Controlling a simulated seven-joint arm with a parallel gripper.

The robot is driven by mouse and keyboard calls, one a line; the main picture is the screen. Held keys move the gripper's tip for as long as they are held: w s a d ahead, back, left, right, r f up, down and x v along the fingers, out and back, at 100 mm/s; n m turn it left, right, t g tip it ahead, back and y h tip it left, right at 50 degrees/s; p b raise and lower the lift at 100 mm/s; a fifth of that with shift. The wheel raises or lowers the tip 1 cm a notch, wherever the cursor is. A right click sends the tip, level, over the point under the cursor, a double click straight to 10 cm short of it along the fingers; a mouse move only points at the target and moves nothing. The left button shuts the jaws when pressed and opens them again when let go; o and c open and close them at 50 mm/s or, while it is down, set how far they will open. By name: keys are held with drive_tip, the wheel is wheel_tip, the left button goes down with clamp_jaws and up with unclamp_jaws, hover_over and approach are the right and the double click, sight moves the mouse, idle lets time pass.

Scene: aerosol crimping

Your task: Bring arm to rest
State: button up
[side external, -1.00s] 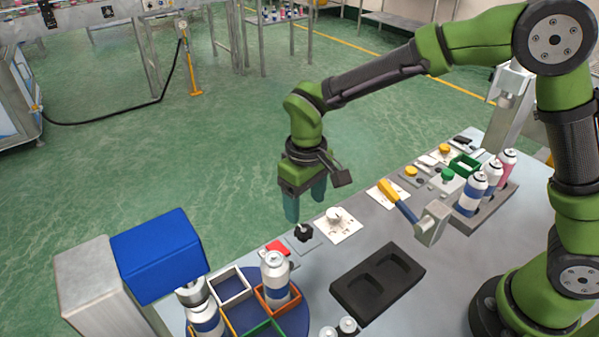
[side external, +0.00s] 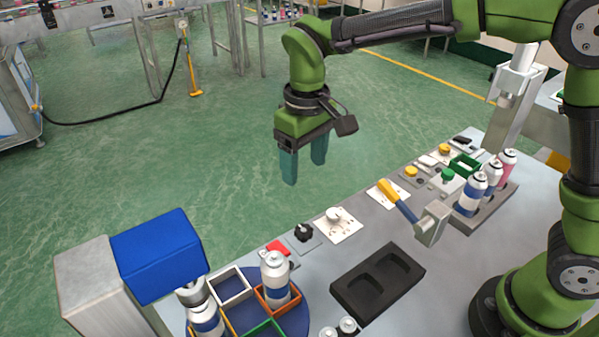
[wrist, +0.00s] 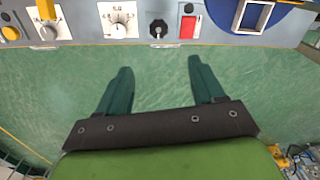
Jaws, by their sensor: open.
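My gripper (side external: 304,172) hangs in the air above and behind the table's far edge, fingers pointing down. Its two teal fingers are apart with nothing between them. In the wrist view my gripper (wrist: 158,75) is also empty, with green floor behind the fingers. The black knob (side external: 303,233), the white dial (side external: 336,216) and the red button (side external: 277,248) lie below it on the table, not touched.
A blue crimping head (side external: 160,255) stands at the left over a turntable with coloured compartments and cans (side external: 275,278). A yellow-handled lever (side external: 397,200), a dark tray (side external: 377,283) and a can rack (side external: 478,215) are on the table. Open floor lies behind.

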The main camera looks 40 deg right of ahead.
drive_tip(key=s+d+r+m+t+y, duration=0.1)
drive_tip(key=s+d+r+m+t, duration=0.1)
drive_tip(key=s+d, duration=0.5)
drive_tip(key=s+d+r+m+t+y, duration=0.1)
drive_tip(key=s+d+r+m+t, duration=0.2)
drive_tip(key=s+d, duration=0.5)
drive_tip(key=shift+s+d+m+t, duration=0.2)
drive_tip(key=shift+s+m+t, duration=0.3)
drive_tip(key=shift+t, duration=0.5)
